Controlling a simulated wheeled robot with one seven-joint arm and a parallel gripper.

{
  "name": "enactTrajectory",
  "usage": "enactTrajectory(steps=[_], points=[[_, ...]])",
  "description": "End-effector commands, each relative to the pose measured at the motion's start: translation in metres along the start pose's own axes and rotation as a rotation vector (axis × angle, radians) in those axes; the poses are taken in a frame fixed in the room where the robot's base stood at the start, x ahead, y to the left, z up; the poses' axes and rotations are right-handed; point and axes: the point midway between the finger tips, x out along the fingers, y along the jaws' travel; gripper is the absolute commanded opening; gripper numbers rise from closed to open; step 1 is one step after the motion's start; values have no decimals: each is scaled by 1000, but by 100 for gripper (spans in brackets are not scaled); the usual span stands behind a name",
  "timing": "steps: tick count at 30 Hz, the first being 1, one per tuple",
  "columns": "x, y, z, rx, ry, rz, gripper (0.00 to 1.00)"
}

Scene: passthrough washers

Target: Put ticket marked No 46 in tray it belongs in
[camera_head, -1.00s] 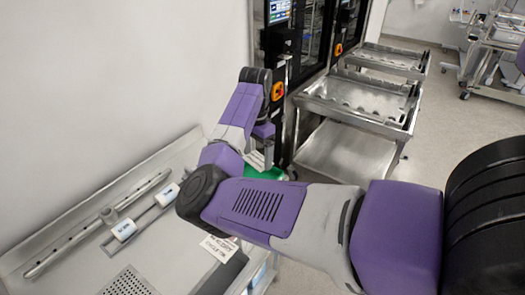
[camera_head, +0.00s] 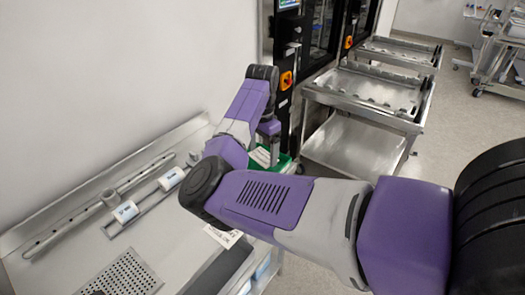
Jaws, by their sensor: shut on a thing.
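My gripper (camera_head: 271,150) points down over a green tray (camera_head: 285,162) at the far right end of the steel counter, partly behind my own arm. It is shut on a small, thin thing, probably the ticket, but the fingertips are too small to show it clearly. Pale flat shapes show at the tray beside the fingers; I cannot read any number. A white printed card (camera_head: 223,237) lies at the counter's front edge, partly hidden by my arm. Its print is unreadable here.
The steel counter (camera_head: 75,247) holds a long bar (camera_head: 95,208), two white cylinders (camera_head: 125,212) on a rail and a perforated plate (camera_head: 128,272). A wall stands behind. Steel carts (camera_head: 365,92) stand at the right, beside black washer cabinets.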

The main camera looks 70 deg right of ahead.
Motion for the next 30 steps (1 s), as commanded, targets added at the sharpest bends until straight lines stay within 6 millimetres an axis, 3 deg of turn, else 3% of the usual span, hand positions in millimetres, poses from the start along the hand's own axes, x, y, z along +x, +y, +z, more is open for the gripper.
enactTrajectory(steps=[5, 6, 8, 17, 30], points=[[0, 0, 0, 0, 0, 0, 47], [0, 0, 0, 0, 0, 0, 87], [0, 0, 0, 0, 0, 0, 99], [-3, 0, 0, 1, 0, 0, 100], [-65, 0, 0, 0, 1, -1, 100]])
